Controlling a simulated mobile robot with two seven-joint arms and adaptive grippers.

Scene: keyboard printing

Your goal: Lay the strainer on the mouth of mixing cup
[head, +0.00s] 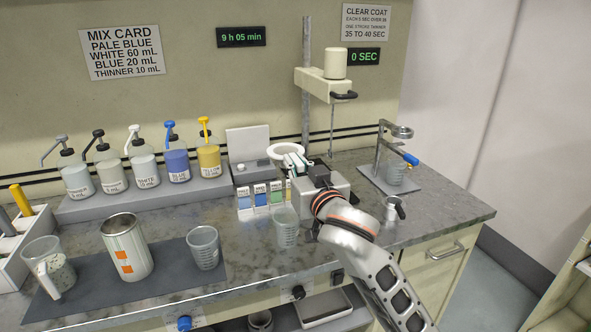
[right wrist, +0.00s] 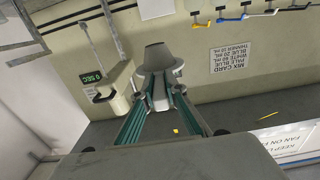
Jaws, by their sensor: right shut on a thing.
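The strainer is a pale cone with a white rim ring (head: 285,150). My right gripper (head: 294,163) is shut on its edge and holds it up above the back of the bench. In the right wrist view, the cone (right wrist: 157,58) sticks out beyond the teal fingers (right wrist: 168,88). Two clear graduated cups could be the mixing cup: one (head: 203,248) on the dark mat and one (head: 286,230) on the bare counter, below and in front of the strainer. Both stand upright, apart from the strainer. My left gripper is not in view.
A metal can (head: 126,250) and a handled jug (head: 48,270) stand on the dark mat (head: 175,284). Several pump bottles (head: 178,165) line the back left. Small labelled colour cards (head: 260,194) stand below the gripper. A stirrer stand (head: 306,90) rises behind it.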

